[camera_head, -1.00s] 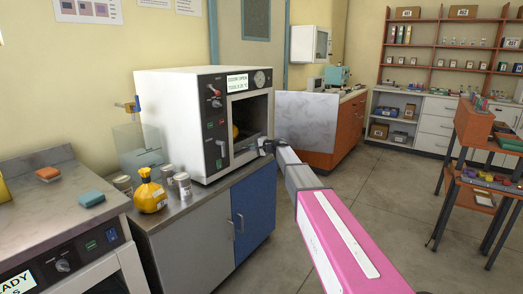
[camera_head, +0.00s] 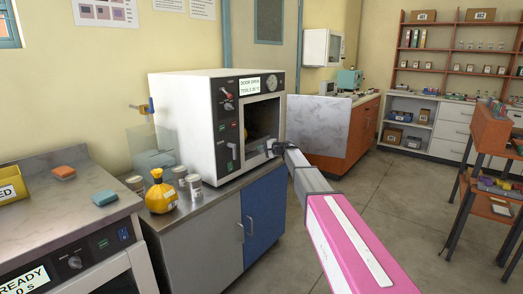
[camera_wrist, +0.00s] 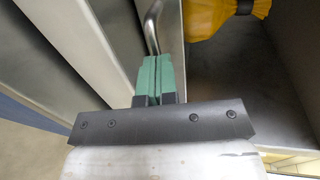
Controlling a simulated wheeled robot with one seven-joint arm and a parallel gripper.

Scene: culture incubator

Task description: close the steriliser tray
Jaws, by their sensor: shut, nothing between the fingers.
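The white steriliser (camera_head: 190,115) stands on the metal-topped cabinet, with its chamber open and a display reading "DOOR OPEN". A yellow object (camera_wrist: 215,18) lies inside, on a dark grey surface (camera_wrist: 240,75) that may be the tray floor; I cannot tell tray from chamber there. My gripper (camera_head: 272,149) is at the lower right of the opening. In the wrist view, its green fingertips (camera_wrist: 157,68) are together and empty, close to a bent metal handle (camera_wrist: 152,28) on a light edge. I cannot tell whether they touch it.
The metal counter (camera_head: 40,165) at left holds an orange and a blue block.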

